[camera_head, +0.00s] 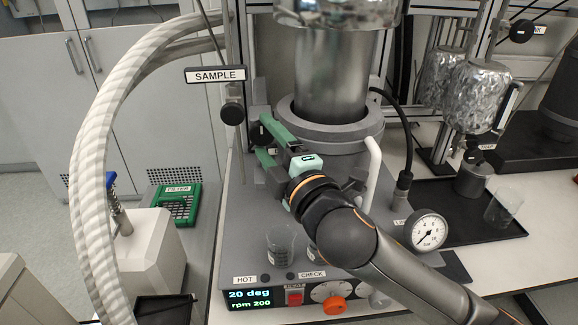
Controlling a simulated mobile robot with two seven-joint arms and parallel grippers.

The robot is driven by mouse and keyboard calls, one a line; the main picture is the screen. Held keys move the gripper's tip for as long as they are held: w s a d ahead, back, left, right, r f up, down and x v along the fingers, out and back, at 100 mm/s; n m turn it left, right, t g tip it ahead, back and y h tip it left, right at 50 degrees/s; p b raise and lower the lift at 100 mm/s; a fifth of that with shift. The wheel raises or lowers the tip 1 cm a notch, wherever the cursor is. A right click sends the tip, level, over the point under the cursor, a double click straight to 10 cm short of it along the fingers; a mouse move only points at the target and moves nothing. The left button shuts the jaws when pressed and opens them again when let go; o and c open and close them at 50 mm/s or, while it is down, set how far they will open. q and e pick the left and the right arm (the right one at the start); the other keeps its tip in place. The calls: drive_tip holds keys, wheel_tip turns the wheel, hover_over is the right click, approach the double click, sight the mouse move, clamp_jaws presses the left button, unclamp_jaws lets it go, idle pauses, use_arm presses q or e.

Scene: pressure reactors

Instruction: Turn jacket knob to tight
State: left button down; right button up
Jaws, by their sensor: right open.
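No label that reads "jacket" can be made out, so I cannot tell which knob is the jacket knob. My right gripper (258,143) has green fingers and reaches in from the lower right. It is open, with its fingers pointing left beside the base of the steel reactor vessel (331,75). Dark parts show around the fingertips, and I cannot tell whether they touch. A black knob (232,111) sits on a post under the SAMPLE sign (215,75). Another black knob (521,31) is at the upper right, by a partly cut-off label. My left gripper is out of view.
A pressure gauge (425,230) and a black tray (455,209) lie right of my arm. A glass beaker (281,243) stands on the reactor base, behind the display (249,301) and orange knob (334,305).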

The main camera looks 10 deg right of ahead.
drive_tip(key=v, duration=0.9)
drive_tip(key=shift+s+d+b, duration=0.15)
drive_tip(key=shift+s+b, duration=0.25)
drive_tip(key=shift+f, duration=0.1)
